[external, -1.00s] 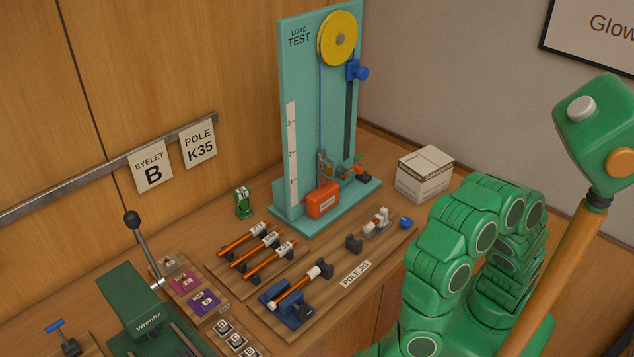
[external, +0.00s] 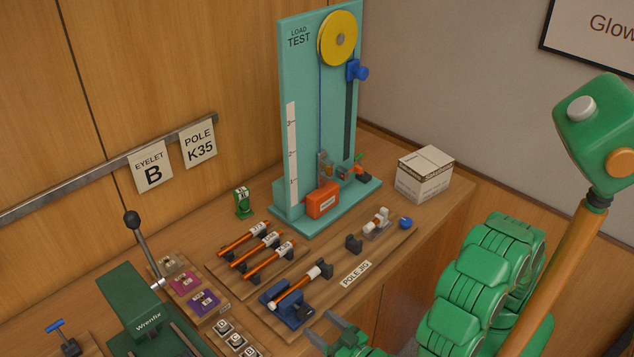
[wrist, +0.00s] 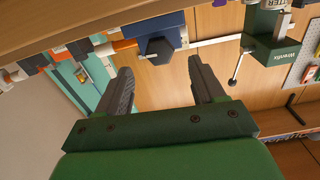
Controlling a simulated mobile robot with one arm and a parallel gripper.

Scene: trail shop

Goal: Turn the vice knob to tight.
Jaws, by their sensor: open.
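The blue vice (external: 284,308) sits at the near end of the pole board in the external view and grips the end of an orange pole with a white band (external: 314,272). In the wrist view the vice (wrist: 128,41) is at the top, with its dark blue faceted knob (wrist: 157,50) facing me. My gripper (external: 322,328) is low in the external view, just in front of the bench edge near the vice. In the wrist view my gripper (wrist: 160,66) is open and empty, its fingers on either side of the knob's line and apart from it. I cannot tell the knob's setting.
A green Wrenfix press (external: 145,305) with a lever stands left. Several orange poles (external: 262,252) lie behind the vice. The teal load test stand (external: 300,130) and a white box (external: 424,174) are further back. Space in front of the bench is clear.

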